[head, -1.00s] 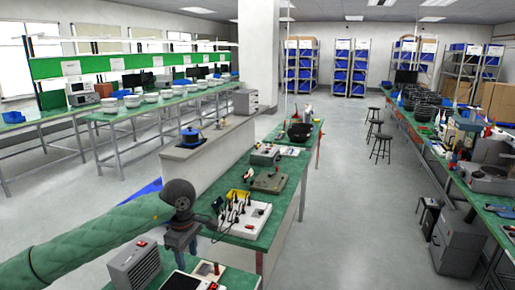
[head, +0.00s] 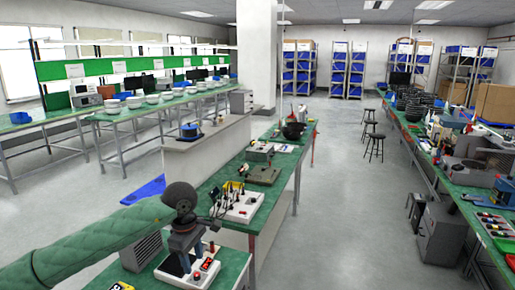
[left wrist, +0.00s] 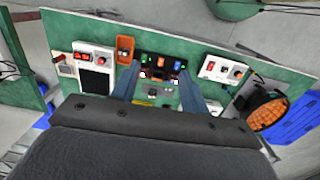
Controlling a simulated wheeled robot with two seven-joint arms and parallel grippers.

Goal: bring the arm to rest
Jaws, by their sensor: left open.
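My left arm (head: 95,240) comes in from the left in a green quilted sleeve. My left gripper (head: 184,250) points down over the near green bench (head: 235,270). In the left wrist view its two fingers (left wrist: 158,82) are spread with a gap between them and hold nothing. A black panel with small lit parts (left wrist: 160,66) shows beyond and between the fingers; I cannot tell how high the gripper is above it. My right arm and right gripper are not in view.
On the near bench are a grey vented box (head: 140,250) and a white box with red buttons (head: 204,272). A white tray with upright parts (head: 240,206) is on the bench beyond. The aisle floor (head: 340,220) is clear; stools (head: 375,145) stand farther off.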

